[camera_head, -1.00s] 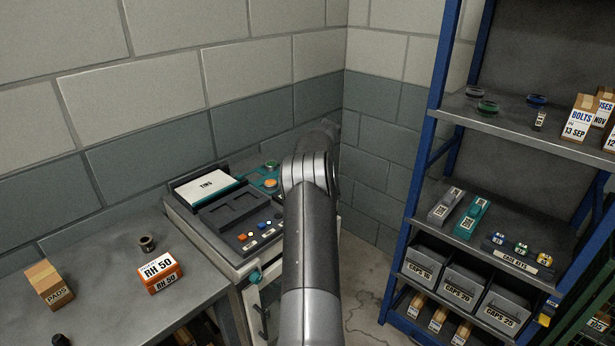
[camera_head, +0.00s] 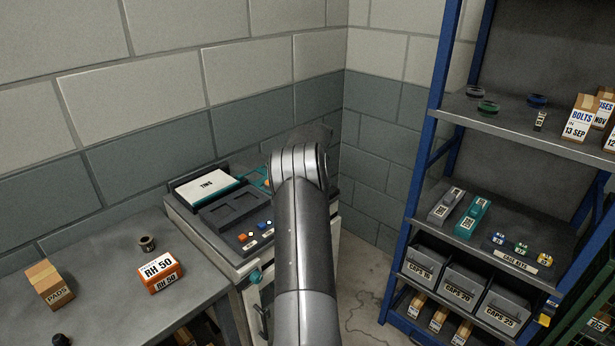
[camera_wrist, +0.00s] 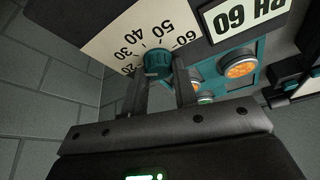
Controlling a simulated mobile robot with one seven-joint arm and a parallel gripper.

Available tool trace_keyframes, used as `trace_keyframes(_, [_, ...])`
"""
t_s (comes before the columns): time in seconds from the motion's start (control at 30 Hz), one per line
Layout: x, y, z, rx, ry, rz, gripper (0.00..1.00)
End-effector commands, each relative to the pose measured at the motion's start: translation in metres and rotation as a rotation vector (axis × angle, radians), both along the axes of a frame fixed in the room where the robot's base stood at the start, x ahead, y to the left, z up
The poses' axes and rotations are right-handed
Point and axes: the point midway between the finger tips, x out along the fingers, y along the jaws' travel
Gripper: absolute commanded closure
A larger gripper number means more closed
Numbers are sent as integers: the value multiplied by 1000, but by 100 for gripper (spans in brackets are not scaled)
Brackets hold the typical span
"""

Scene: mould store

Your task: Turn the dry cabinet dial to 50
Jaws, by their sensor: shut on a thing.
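The teal dry cabinet dial (camera_wrist: 157,65) is in the wrist view, on a pale scale plate (camera_wrist: 118,42) marked 20 to 60, seen upside down. My gripper (camera_wrist: 161,76) has a finger on each side of the dial and is shut on it. I cannot make out the dial's pointer mark, so its exact setting is unclear. In the head view my arm hides the dial and my gripper. An orange-and-white box (camera_head: 161,272) reading RH 50 stands on the table at left.
Beside the dial are a plate (camera_wrist: 243,15) reading RH 60 upside down and an orange round part (camera_wrist: 239,68). In the head view, a grey bench unit (camera_head: 197,236) lies left of my arm. A blue-framed shelf (camera_head: 424,180) stands right, with bare floor between.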

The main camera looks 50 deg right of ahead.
Motion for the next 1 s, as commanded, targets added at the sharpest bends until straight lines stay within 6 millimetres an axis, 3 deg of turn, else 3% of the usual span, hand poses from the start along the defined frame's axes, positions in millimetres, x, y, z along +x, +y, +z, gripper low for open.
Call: trace_keyframes(1.0, [4,3,-1,-4,2,-960,96])
